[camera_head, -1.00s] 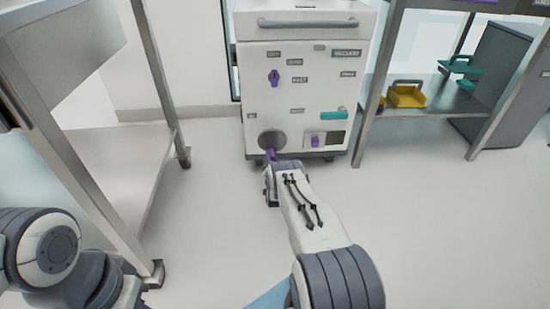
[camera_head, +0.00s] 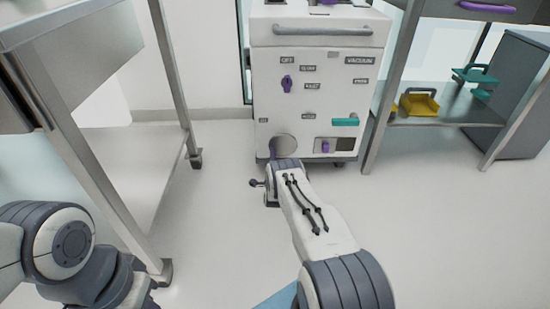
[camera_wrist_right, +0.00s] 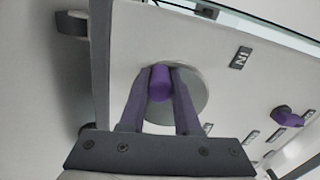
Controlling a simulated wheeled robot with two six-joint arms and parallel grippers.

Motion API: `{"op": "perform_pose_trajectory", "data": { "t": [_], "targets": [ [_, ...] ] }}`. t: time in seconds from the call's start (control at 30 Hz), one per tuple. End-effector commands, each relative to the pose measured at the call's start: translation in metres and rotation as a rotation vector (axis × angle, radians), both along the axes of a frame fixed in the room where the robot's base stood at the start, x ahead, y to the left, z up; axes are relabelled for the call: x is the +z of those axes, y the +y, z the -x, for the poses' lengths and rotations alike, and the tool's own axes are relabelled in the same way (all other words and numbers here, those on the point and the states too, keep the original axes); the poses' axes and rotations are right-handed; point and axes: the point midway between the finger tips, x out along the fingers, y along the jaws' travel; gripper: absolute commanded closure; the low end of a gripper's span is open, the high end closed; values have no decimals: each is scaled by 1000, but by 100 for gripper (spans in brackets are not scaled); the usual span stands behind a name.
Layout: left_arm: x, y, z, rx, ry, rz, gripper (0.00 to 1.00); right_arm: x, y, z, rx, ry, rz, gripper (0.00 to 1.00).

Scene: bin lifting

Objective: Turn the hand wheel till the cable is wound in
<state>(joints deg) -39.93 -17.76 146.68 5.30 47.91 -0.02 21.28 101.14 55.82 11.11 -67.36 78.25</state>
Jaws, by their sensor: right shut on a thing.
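The hand wheel is a round grey disc (camera_head: 287,142) low on the left of the white cabinet's front. It also shows in the right wrist view (camera_wrist_right: 196,88), with a purple knob (camera_wrist_right: 160,84) on it. My right gripper (camera_head: 274,150) reaches the wheel's left side, and its purple fingers (camera_wrist_right: 161,90) are closed around the knob. The arm link hides part of the wheel's lower edge in the head view. My left arm shows at the lower left, but its gripper is out of frame. I cannot make out the cable.
The white cabinet (camera_head: 300,110) carries a purple switch (camera_head: 287,84), a teal handle (camera_head: 345,122) and labels. A metal table (camera_head: 168,100) stands at left. The floor between is clear.

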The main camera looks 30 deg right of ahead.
Motion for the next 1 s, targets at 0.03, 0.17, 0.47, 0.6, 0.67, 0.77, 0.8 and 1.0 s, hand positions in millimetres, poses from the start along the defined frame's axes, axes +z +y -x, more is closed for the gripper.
{"op": "perform_pose_trajectory", "data": {
  "t": [0.03, 0.17, 0.47, 0.6, 0.67, 0.77, 0.8, 1.0],
  "targets": [
    [3, 0, 0, 0, 0, 0, 100, 2, 2, 0, 3, -19, -37, 100],
    [7, 0, 0, 0, 0, 0, 100, 7, 4, -1, 2, -71, -123, 100],
    [12, 0, 0, 0, 0, 0, 100, 14, 6, -2, 2, -156, -263, 100],
    [13, 0, 0, 0, 0, 0, 100, 15, 6, -3, 2, -177, -297, 100],
    [13, 0, 0, 0, 0, 0, 100, 16, 6, -3, 2, -183, -306, 100],
    [14, 0, 0, 0, 0, 0, 100, 16, 6, -3, 2, -188, -315, 100],
    [14, 0, 0, 0, 0, 0, 100, 16, 6, -3, 2, -191, -317, 100],
    [14, 0, 0, 0, 0, 0, 100, 16, 6, -3, 2, -191, -318, 100]
  ]
}}
